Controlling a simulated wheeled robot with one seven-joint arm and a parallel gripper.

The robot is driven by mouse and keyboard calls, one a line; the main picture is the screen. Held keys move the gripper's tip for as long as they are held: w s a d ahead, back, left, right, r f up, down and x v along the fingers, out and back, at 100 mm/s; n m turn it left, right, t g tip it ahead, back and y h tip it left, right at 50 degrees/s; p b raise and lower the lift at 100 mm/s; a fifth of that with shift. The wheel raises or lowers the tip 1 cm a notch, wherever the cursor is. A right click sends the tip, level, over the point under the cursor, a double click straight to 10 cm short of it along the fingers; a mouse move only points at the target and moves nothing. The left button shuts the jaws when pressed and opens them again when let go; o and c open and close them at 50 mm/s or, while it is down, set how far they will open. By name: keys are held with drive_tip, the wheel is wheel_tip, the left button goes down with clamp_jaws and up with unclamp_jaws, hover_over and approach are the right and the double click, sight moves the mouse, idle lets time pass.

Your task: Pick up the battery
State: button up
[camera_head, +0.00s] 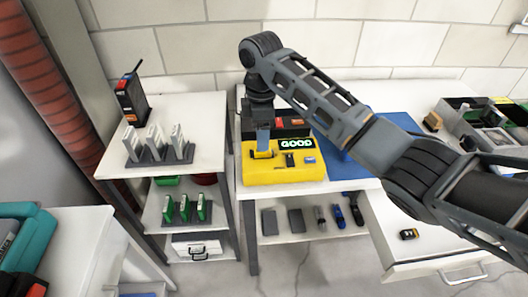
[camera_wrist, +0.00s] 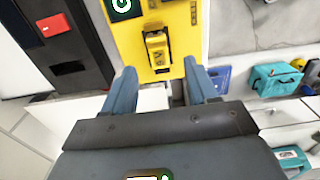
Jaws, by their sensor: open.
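A yellow tester (camera_head: 285,175) with a lit display reading "GOOD" stands on the white table. A small yellow and black block, which looks like the battery (camera_wrist: 157,50), sits in the tester's face in the wrist view. My gripper (camera_head: 263,146) is over the left part of the tester in the head view. In the wrist view its two blue fingers (camera_wrist: 160,72) are spread, one to each side of the block's near end, with nothing gripped. I cannot tell whether they touch the tester. The battery is largely hidden behind the fingers in the head view.
A black box with a red part (camera_head: 292,125) stands close behind the tester. A blue mat (camera_head: 350,172) lies to its right. An open drawer (camera_head: 425,252) at right holds a small black and yellow item (camera_head: 409,234). A white shelf unit (camera_head: 195,112) stands left.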

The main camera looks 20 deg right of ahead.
wheel_tip(320, 180, down, 5)
drive_tip(key=shift+w+a+r, duration=0.1)
drive_tip(key=shift+a, duration=0.05)
drive_tip(key=shift+c, duration=0.4)
clamp_jaws()
